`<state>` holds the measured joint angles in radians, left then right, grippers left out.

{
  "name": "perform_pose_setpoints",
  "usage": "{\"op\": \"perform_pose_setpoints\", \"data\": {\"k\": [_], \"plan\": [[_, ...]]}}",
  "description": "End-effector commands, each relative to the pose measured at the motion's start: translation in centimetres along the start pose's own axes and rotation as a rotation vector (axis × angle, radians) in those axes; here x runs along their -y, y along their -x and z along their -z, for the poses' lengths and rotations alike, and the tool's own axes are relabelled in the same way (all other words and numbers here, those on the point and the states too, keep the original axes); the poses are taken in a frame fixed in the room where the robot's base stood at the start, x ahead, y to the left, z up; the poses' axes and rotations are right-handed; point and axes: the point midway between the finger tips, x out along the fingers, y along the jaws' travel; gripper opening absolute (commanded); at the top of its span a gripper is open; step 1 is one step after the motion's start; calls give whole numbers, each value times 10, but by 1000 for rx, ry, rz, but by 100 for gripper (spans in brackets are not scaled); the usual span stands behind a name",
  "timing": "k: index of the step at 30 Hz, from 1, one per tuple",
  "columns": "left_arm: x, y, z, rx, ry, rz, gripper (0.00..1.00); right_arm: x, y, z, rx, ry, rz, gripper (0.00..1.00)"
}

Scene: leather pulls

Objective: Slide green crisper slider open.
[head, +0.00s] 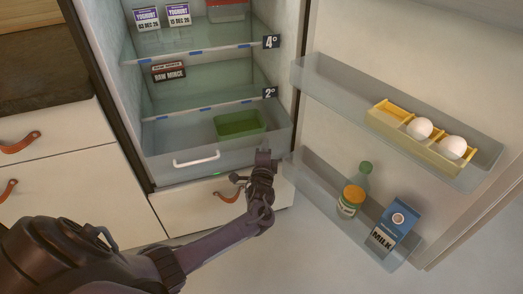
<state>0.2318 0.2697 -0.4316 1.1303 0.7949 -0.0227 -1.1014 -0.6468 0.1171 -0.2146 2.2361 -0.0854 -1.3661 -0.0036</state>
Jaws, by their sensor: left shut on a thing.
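The clear crisper drawer (163,172) is at the bottom of the open fridge, with a white bar handle (196,160) on its front. A small green strip (217,173) shows low on the drawer front, left of my left gripper (263,154). My left gripper is at the right part of the drawer front, shut on what seems to be the green crisper slider. The jaws hide the held part, so its exact position cannot be told. My right gripper is not in view.
A green bin (240,123) is in the crisper. Raw mince (168,71) and yoghurts (146,18) are on shelves. White drawers (60,160) stand left.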

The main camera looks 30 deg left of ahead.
Motion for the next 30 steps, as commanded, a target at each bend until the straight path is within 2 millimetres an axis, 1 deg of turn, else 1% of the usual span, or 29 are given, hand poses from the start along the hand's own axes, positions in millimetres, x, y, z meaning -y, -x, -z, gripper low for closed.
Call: {"op": "perform_pose_setpoints", "data": {"k": [1,2,6,7,14,17,20,24,26,30], "plan": [[0,1,4,-9,2,-2,0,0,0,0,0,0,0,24],[0,1,4,-9,2,-2,20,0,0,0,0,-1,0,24],[0,1,3,-8,2,-1,38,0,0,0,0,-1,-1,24],[0,1,3,-8,2,-1,40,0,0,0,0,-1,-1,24],[0,1,2,-6,1,0,40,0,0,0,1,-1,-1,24],[0,6,2,-6,1,-1,40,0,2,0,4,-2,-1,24],[1,19,2,-7,1,-2,40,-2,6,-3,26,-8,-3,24],[1,44,3,-8,2,-3,40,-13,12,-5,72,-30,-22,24],[1,54,2,-8,2,-3,40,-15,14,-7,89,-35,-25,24],[0,72,2,-8,2,-2,40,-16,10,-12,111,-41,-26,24]]}}
